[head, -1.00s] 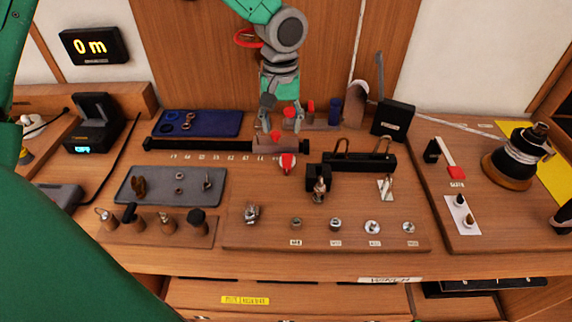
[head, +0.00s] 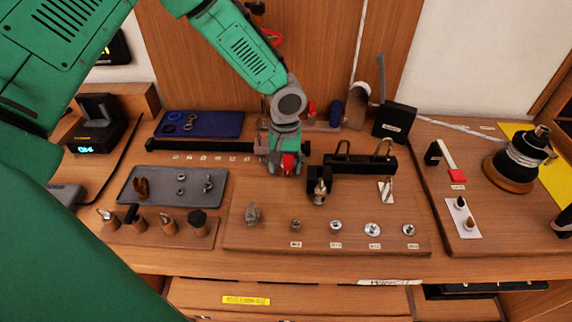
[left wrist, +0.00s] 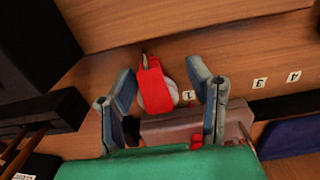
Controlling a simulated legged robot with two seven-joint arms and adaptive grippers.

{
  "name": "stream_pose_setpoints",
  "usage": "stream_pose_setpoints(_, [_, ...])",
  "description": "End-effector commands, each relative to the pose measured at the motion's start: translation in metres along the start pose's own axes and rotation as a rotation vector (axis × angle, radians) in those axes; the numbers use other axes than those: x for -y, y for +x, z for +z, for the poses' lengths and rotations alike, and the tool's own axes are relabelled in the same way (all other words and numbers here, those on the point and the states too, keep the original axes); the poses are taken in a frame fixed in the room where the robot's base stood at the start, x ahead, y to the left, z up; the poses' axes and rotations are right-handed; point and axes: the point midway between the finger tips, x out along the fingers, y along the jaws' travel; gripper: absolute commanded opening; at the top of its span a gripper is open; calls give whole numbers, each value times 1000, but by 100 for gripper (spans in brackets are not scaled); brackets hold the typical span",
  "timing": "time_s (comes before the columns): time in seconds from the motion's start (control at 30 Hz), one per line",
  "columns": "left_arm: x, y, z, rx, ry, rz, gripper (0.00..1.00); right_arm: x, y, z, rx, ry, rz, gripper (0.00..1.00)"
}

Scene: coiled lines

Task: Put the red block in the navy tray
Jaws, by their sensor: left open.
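The red block (head: 288,163), a small pulley block with a white wheel, lies on the wood just in front of the black rail. My left gripper (head: 284,168) is over it in the head view and hides part of it. In the left wrist view the red block (left wrist: 154,88) is between the spread fingers of my left gripper (left wrist: 163,78), with gaps at both sides. The navy tray (head: 226,124) is at the back left, with a few small rings at its left end. A corner of the navy tray (left wrist: 292,138) shows in the left wrist view. My right gripper is out of view.
The black rail (head: 215,146) runs between the block and the tray; its slider (left wrist: 195,123) is close to my fingers. A black stand with hooks (head: 345,163) is just to the right. A grey tray (head: 160,190) with small parts lies at the front left.

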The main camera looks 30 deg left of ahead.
Motion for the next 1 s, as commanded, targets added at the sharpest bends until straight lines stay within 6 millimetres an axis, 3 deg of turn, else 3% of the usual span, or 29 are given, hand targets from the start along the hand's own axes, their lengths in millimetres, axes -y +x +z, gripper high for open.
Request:
stream_pose_setpoints(0.2, [-2,1,1,-2,4,1,45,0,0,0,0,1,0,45])
stream_pose_setpoints(0.23, [-2,1,1,-2,3,1,42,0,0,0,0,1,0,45])
stream_pose_setpoints(0.33, [0,2,0,0,2,3,7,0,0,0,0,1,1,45])
stream_pose_setpoints(0.37, [0,2,0,0,2,4,0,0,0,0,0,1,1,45])
stream_pose_setpoints(0.73, [1,-2,-1,1,1,3,0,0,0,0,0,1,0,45])
stream_pose_setpoints(1.0, [-1,-52,0,-5,3,3,0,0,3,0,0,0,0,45])
